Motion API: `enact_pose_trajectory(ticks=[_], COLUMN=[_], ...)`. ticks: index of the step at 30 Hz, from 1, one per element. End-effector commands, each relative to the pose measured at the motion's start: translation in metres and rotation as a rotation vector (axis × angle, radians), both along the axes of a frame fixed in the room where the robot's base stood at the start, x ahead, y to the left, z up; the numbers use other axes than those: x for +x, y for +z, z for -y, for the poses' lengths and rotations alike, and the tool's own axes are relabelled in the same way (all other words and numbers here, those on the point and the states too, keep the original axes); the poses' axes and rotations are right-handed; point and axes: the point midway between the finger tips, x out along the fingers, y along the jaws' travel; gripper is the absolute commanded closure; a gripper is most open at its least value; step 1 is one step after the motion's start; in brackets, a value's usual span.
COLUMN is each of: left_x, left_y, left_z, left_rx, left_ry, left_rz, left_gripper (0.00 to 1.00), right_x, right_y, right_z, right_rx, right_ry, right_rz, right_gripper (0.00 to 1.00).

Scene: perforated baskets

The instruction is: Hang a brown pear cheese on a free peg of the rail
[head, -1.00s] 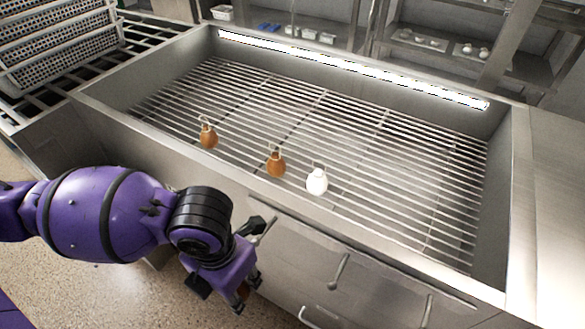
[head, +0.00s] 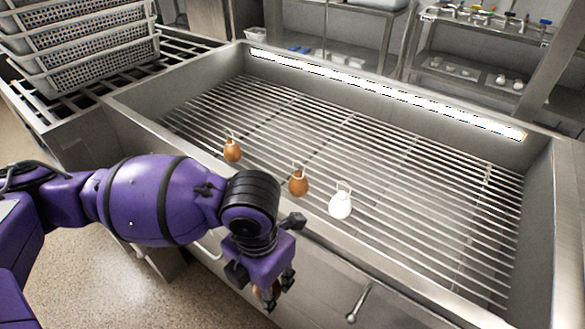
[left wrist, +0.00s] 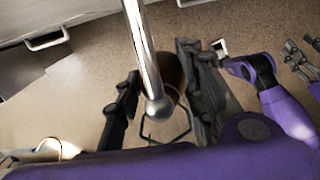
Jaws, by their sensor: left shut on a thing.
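My left gripper (head: 268,298) hangs in front of the vat's near wall, shut on a brown pear cheese (head: 256,293), which is mostly hidden by the fingers. In the left wrist view the cheese (left wrist: 174,72) is between the fingers, with its thin loop (left wrist: 184,128) toward the camera. A metal peg (left wrist: 146,60) with a ball end crosses in front of the cheese; I cannot tell whether the loop is around it. Another peg (head: 359,303) of the rail on the vat's front wall is bare. What seems to be my right gripper (left wrist: 303,57) is at the right edge, its jaws unclear.
Two brown pear cheeses (head: 232,151) (head: 298,183) and a white one (head: 340,204) stand on the vat's slatted grid (head: 400,190). Perforated baskets (head: 100,75) are stacked at the back left. Open floor (head: 110,270) lies left of the vat.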

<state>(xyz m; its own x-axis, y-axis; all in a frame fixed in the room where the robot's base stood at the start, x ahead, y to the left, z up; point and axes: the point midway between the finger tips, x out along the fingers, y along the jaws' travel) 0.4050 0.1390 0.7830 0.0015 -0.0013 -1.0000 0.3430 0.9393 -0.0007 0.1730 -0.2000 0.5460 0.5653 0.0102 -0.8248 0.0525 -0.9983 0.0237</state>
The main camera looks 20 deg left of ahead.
Motion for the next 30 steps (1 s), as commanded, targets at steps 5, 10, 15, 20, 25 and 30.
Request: enact_pose_trajectory(ticks=[5, 10, 15, 20, 25, 30], left_x=[0.010, 0.020, 0.030, 0.038, 0.045, 0.046], left_y=[-0.003, -0.003, -0.004, -0.003, -0.006, -0.007], left_z=[0.004, 0.007, 0.011, 0.014, 0.017, 0.017], left_rx=[-0.001, -0.001, 0.000, 0.001, -0.001, 0.000], left_ry=[0.001, 0.001, 0.000, 0.001, 0.002, 0.001], left_rz=[-0.001, -0.001, 0.000, -0.002, 0.000, -0.001], left_gripper=[0.92, 0.92, 0.92, 0.92, 0.92, 0.92], right_x=[0.000, 0.000, 0.000, 0.001, 0.003, 0.003], right_y=[-0.008, -0.013, -0.018, -0.018, -0.013, -0.009], right_z=[-0.002, -0.003, -0.003, -0.003, -0.003, -0.003], right_rx=[0.002, 0.004, 0.006, 0.008, 0.007, 0.006], right_ry=[0.002, 0.003, 0.001, -0.002, -0.001, 0.000], right_rz=[-0.003, -0.004, -0.004, -0.003, 0.002, 0.004], right_gripper=[0.60, 0.60, 0.60, 0.60, 0.60, 0.60])
